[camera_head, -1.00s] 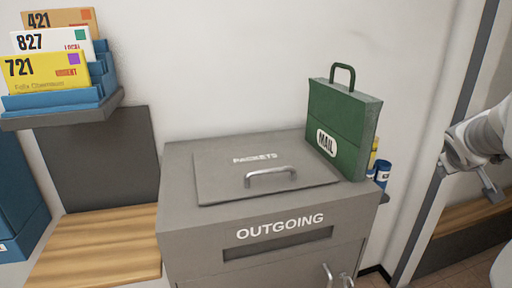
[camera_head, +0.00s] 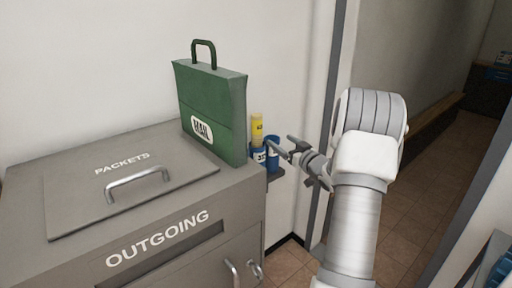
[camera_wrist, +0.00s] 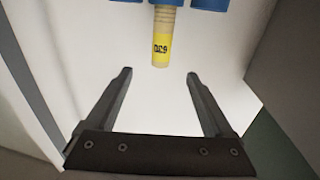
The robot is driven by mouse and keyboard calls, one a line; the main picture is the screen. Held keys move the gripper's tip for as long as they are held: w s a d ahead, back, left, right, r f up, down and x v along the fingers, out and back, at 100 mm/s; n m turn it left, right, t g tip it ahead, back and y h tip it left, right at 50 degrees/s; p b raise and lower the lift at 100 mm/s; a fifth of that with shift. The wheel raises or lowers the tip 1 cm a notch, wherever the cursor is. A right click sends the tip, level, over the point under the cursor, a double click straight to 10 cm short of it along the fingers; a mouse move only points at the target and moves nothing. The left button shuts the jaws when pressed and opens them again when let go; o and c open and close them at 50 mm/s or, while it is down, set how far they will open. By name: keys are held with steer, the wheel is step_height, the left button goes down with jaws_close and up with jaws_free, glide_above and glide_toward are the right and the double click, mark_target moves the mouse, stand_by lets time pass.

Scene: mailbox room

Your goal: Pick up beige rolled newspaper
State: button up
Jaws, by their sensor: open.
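A beige roll with a yellow, numbered label (camera_wrist: 163,47) shows at the top centre of the wrist view, with its other end in a blue holder (camera_wrist: 165,2). In the head view its yellow part (camera_head: 257,129) stands above a blue cup (camera_head: 258,153), beside the green mail case. My gripper (camera_head: 281,145) is open and empty, just right of the cups. In the wrist view the roll is ahead of my gripper (camera_wrist: 159,74), roughly centred between the fingers, with its near end just short of the fingertips. The fingers do not visibly touch it.
The green mail case (camera_head: 212,110) stands on the grey outgoing box (camera_head: 150,225), close left of the cups. Another blue cup (camera_head: 272,150) is beside the first. A door frame (camera_head: 338,60) rises behind my arm.

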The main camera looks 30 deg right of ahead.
mark_target(260, 125)
steer(key=w+b, duration=0.1)
steer(key=w, duration=1)
steer(key=shift+w+r+b, duration=0.2)
steer(key=shift+w+b, duration=0.05)
steer(key=shift+w, duration=1.1)
steer(key=shift+w+r+b, duration=0.15)
steer(key=shift+w+b, duration=0.05)
steer(key=shift+w, duration=1.1)
jaws_close()
